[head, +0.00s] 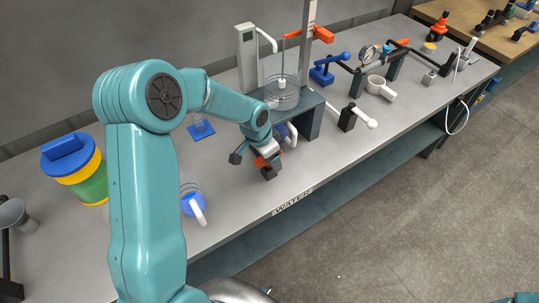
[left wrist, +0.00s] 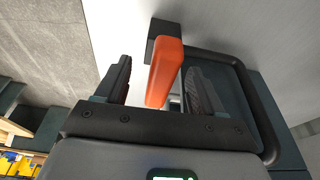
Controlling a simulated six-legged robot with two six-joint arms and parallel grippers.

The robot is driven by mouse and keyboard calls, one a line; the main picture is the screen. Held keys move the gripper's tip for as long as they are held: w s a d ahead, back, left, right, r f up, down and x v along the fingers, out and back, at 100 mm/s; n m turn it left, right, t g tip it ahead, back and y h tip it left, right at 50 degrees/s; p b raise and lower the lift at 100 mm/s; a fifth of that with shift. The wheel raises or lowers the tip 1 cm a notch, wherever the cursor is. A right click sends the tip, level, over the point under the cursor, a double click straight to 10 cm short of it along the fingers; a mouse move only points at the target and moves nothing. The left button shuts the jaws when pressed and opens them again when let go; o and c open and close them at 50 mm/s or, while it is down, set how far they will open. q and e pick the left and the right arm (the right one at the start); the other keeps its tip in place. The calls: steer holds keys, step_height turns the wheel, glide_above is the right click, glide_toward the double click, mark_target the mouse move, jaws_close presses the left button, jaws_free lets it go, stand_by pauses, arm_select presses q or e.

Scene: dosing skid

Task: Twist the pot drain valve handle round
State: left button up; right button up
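The orange drain valve handle (left wrist: 165,72) stands between the two fingers of my left gripper (left wrist: 160,90) in the left wrist view. A gap shows between the handle and the left-hand finger; the right-hand finger is closer, and I cannot tell if it touches. In the head view my left gripper (head: 254,166) is open, low over the bench in front of the dark stand, with a bit of the orange handle (head: 262,161) showing between its dark fingers. The clear pot (head: 283,95) sits on the stand (head: 310,117). The valve body is mostly hidden. My right gripper is out of view.
A blue-liquid jug (head: 193,205) stands on the bench close to the gripper. A blue-lidded container (head: 82,168) is at left. The bench front by the WATER label (head: 292,200) is clear.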

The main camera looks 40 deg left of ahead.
arm_select(q)
steer(key=p+v, duration=0.1)
steer(key=v, duration=0.1)
steer(key=w+p+v, duration=0.1)
steer(key=p+v, duration=0.2)
steer(key=v, duration=0.2)
steer(key=shift+w+d+r+p, duration=0.15)
steer(key=shift+w+d+p, duration=0.15)
steer(key=shift+s, duration=0.1)
stand_by(0.4)
